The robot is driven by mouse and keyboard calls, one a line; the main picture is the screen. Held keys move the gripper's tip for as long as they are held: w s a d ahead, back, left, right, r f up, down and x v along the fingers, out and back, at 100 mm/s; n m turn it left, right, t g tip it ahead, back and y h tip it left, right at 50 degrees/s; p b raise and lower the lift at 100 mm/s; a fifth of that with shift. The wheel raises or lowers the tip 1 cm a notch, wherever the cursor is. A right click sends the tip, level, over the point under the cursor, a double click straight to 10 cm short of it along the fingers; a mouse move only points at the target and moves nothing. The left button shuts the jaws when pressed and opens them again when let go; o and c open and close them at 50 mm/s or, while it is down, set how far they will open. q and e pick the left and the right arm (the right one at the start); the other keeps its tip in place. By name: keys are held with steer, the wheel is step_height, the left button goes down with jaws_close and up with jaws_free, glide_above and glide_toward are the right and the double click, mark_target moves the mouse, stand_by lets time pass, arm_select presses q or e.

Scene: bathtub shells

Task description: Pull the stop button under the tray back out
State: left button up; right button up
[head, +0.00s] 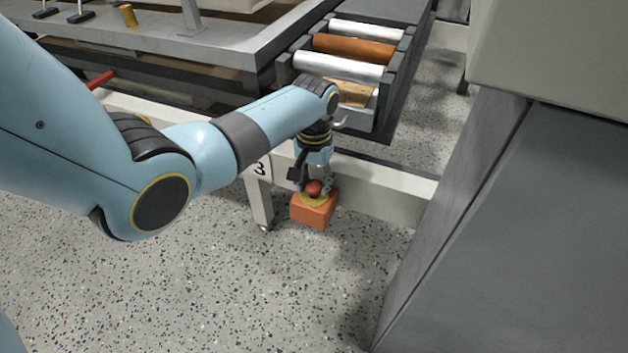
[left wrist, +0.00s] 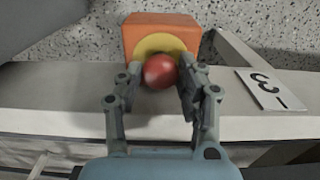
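The stop button (head: 313,188) is a round red knob on a yellow disc, on an orange box (head: 312,212) low beside the pale frame beam. In the left wrist view the red knob (left wrist: 160,72) stands out from the yellow disc (left wrist: 158,44) and the orange box (left wrist: 135,38). My left gripper (head: 312,182) is at the button, its fingers spread to either side. In the left wrist view the gripper (left wrist: 158,80) shows a gap at the left finger, and the right finger is close to the knob; I cannot tell if it touches. The right gripper is not in view.
Above the button is a grey tray-like frame (head: 205,48) with a roller section (head: 340,66) at its right end. A large grey block (head: 520,220) stands at right. Speckled floor (head: 200,270) is clear in front.

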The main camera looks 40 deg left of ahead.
arm_select(q)
steer(key=c, duration=0.5)
steer(key=shift+r, duration=0.1)
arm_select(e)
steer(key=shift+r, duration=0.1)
arm_select(q)
steer(key=shift+r+p, duration=0.35)
steer(key=shift+p, duration=0.1)
steer(key=o, duration=1.2)
steer(key=shift+f, duration=0.15)
steer(key=shift+c, duration=0.2)
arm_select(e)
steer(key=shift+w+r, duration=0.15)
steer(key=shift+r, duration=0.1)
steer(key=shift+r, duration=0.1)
arm_select(q)
step_height(320, 180, up, 6)
steer(key=p, duration=0.6)
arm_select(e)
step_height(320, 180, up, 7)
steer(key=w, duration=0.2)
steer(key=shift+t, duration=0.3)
